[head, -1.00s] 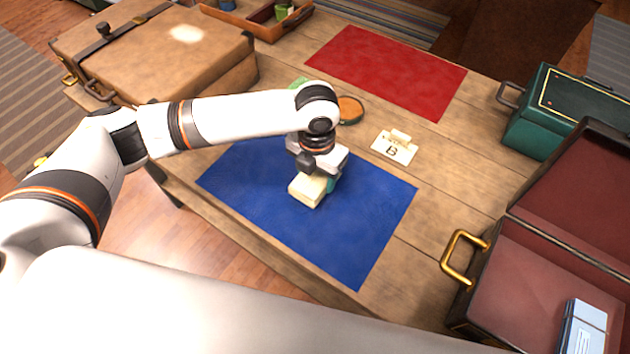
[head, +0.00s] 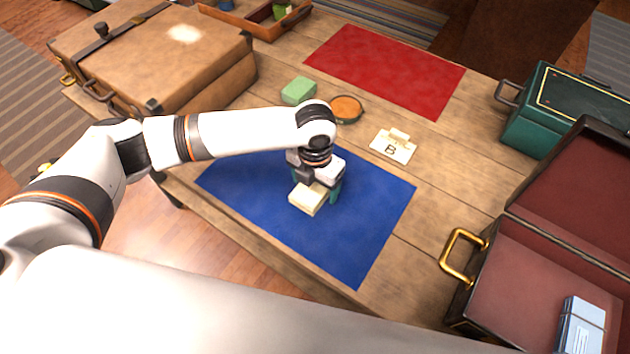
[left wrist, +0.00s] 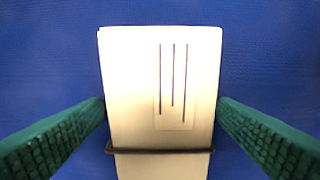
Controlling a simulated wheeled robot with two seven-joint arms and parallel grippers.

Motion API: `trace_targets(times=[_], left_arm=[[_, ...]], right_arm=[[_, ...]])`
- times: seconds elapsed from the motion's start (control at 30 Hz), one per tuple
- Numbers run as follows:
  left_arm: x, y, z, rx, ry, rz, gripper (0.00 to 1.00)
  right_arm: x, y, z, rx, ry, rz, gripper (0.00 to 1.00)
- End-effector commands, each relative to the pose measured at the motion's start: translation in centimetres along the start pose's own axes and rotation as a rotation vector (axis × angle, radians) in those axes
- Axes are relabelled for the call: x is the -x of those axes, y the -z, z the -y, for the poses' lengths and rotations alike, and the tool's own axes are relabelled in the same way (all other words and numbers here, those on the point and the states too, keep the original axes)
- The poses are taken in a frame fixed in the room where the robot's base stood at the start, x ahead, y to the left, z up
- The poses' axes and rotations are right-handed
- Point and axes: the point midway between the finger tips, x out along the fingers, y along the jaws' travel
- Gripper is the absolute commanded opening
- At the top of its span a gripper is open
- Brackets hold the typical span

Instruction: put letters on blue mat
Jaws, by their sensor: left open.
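A cream bundle of letters (head: 306,201) lies on the blue mat (head: 262,215), near its middle. In the left wrist view the bundle (left wrist: 150,85) shows a dark band and printed lines, with blue mat around it. My left gripper (left wrist: 161,112) is open, its green fingers on either side of the bundle with a small gap at each side. In the head view the left gripper (head: 322,190) is low over the mat and hides part of the bundle. A light blue bundle of letters (head: 584,325) lies in the open suitcase (head: 510,290). My right gripper is out of view.
Behind the blue mat are a green block (head: 298,90), a round orange-filled dish (head: 346,108) and a card marked B (head: 391,149). A red mat (head: 387,70) lies farther back. A brown suitcase (head: 150,60) stands left, a teal case (head: 560,110) right.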

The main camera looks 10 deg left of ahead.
Motion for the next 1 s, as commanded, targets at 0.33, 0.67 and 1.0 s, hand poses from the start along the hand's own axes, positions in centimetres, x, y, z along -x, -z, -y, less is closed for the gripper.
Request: trace_targets(times=[0.33,0.67,1.0], left_arm=[[2.9,0.1,0.0,-0.002,0.000,-0.005,0.81],[9.8,0.1,0.0,0.000,0.000,-0.004,0.81],[12.4,0.0,0.0,0.000,-0.001,0.000,0.81]], right_arm=[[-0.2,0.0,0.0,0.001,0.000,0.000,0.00],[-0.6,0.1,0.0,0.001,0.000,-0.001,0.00],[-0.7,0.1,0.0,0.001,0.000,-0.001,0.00]])
